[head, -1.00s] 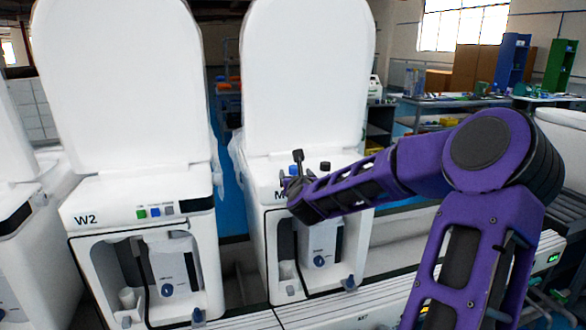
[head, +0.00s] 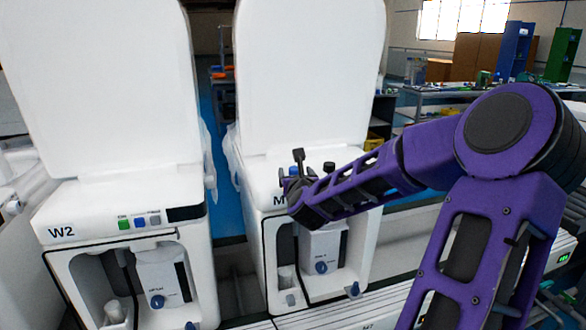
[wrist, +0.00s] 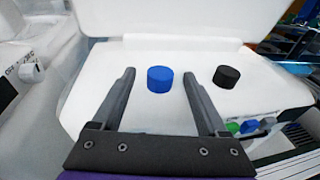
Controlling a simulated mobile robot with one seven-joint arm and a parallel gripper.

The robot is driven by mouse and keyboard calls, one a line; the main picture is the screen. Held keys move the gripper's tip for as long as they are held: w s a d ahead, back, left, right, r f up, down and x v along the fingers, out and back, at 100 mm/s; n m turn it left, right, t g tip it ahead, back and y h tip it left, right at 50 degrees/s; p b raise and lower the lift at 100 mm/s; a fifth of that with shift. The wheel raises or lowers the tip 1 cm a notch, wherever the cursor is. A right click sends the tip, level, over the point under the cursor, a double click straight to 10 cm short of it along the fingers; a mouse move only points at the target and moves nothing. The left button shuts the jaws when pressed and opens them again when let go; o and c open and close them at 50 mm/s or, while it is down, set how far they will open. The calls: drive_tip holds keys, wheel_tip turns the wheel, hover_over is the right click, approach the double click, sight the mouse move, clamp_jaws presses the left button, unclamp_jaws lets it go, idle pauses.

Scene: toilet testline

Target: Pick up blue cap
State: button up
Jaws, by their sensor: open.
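The blue cap (wrist: 160,79) is a short round cylinder on the white top of a toilet unit. In the wrist view it shows between and slightly beyond the two dark fingers of my gripper (wrist: 158,73), not touching either as far as I can see. My gripper is open and empty. In the head view the blue cap (head: 294,170) is small and partly hidden by my gripper (head: 290,170), which is over the front of the middle unit's top.
A black cap (wrist: 227,76) sits right of the blue one on the same white top. A raised white lid (head: 308,75) stands behind the caps. Another unit marked W2 (head: 125,215) is to the left. Coloured buttons (wrist: 250,126) are at the right front edge.

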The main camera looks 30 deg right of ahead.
clamp_jaws()
idle(0.4)
